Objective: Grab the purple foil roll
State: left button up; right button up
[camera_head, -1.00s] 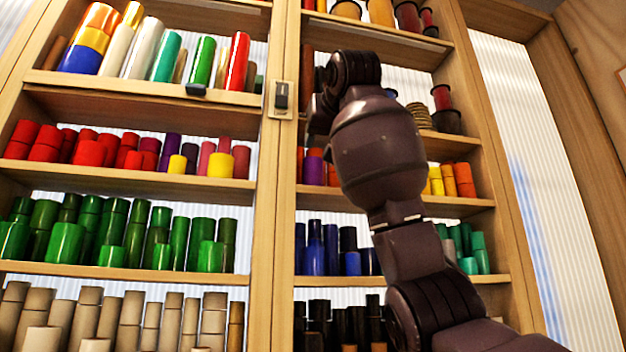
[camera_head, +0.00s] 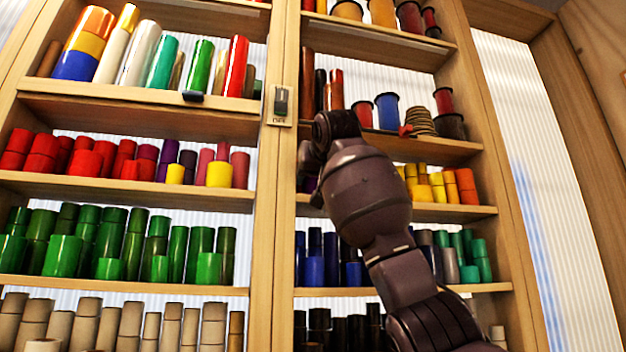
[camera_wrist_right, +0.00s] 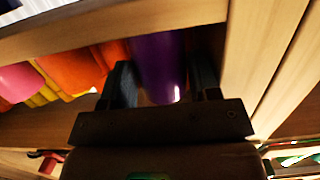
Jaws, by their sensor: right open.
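The purple foil roll (camera_wrist_right: 160,62) stands upright in the right wrist view, shiny and deep purple, with its lower end near my gripper. My right gripper (camera_wrist_right: 162,84) is open, with one dark finger on each side of the roll in that picture. I cannot tell whether either finger touches it. In the head view, my right forearm and wrist cover most of that shelf spot, and only a sliver of purple (camera_head: 311,185) shows beside the wrist. My left gripper is not in view.
Orange rolls (camera_wrist_right: 75,68) stand close beside the purple one. A wooden shelf edge (camera_wrist_right: 120,28) and an upright post (camera_wrist_right: 262,60) lie close to the gripper. In the head view, blue rolls (camera_head: 314,268) stand below and spools (camera_head: 386,110) above.

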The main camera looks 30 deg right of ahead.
jog(key=shift+w, duration=0.1)
jog(key=c, duration=0.6)
jog(key=shift+c, duration=0.2)
